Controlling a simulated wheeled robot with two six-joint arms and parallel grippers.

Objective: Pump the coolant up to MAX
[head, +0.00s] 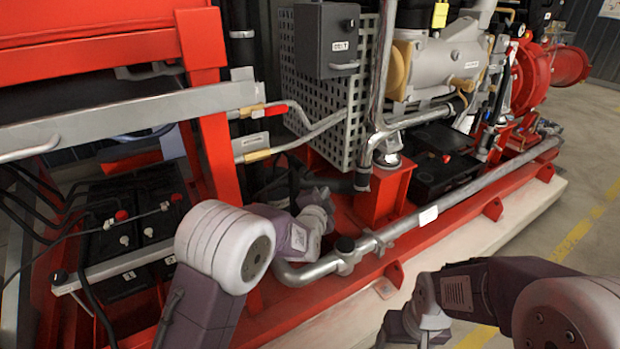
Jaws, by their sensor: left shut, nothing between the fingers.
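My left gripper (318,194) is beyond my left forearm, in front of the lower edge of the perforated grey guard (338,120). It looks shut and empty, near the red frame and the dark pipes there. My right gripper (396,330) is low at the bottom edge, over the floor. Its fingers are dark and partly cut off, so their opening is unclear. No coolant level or MAX mark can be made out. I cannot tell which part is the coolant pump's handle.
Batteries (120,235) with cables stand at left. A grey control box (327,40) hangs on the guard. The floor (575,215) at right is clear.

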